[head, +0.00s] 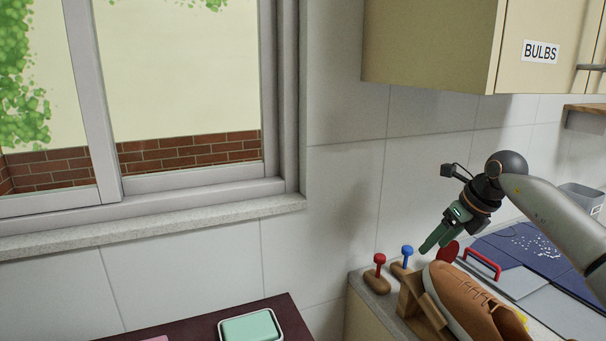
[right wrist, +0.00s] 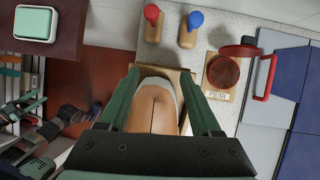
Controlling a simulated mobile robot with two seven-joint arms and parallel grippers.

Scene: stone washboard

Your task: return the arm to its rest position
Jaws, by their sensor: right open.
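My right gripper (head: 433,243) is open, with green fingers pointing down and left, above the worktop in the head view. In the right wrist view its two fingers (right wrist: 158,74) stand wide apart with nothing gripped between them. A brown shoe (head: 462,295) rests on a wooden stand (head: 412,304) below and in front of the gripper. In the right wrist view the shoe's toe (right wrist: 155,104) shows between the fingers, apparently below them. My left gripper is not seen in the head view.
A red-knobbed (head: 379,259) and a blue-knobbed tool (head: 407,251) stand near the stone worktop's edge. A round polish tin (right wrist: 223,71) and a red handle (head: 482,264) are beside them. A dark table (head: 190,326) holds a green-topped box (head: 250,327). A wall cabinet (head: 432,45) hangs above.

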